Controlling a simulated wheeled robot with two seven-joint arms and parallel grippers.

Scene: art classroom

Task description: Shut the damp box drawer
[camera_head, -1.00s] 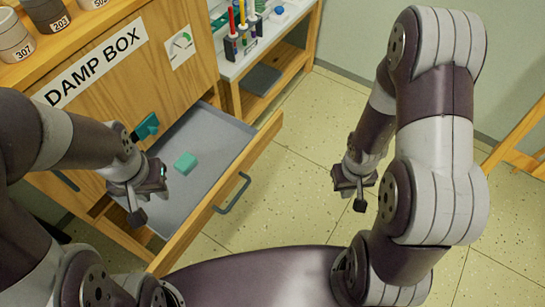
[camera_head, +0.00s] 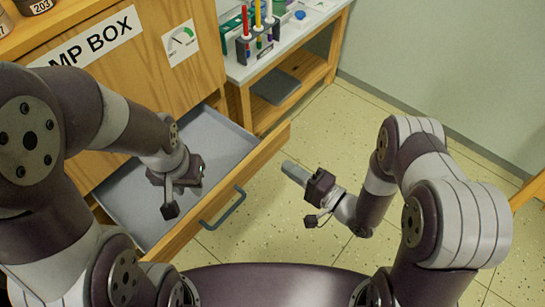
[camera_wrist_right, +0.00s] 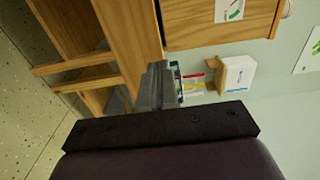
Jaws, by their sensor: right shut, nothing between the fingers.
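The damp box (camera_head: 140,75) is a wooden cabinet at the left in the head view, its sign partly cut off by my left arm. Its grey-lined drawer (camera_head: 215,140) is pulled out, with a wooden front (camera_head: 262,152) and a grey bar handle (camera_head: 223,207). My left gripper (camera_head: 182,180) hangs over the drawer; its fingers are hidden. My right gripper (camera_head: 294,172) is shut and empty, to the right of the drawer front and apart from it, pointing left toward it. Its closed grey fingers (camera_wrist_right: 155,88) also show in the right wrist view.
A side table (camera_head: 285,58) with a rack of coloured tools (camera_head: 255,40) stands behind the drawer. A grey slab (camera_head: 275,86) lies on its lower shelf. Speckled floor (camera_head: 330,125) is clear right of the drawer. A wooden leg (camera_head: 530,190) shows at the far right.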

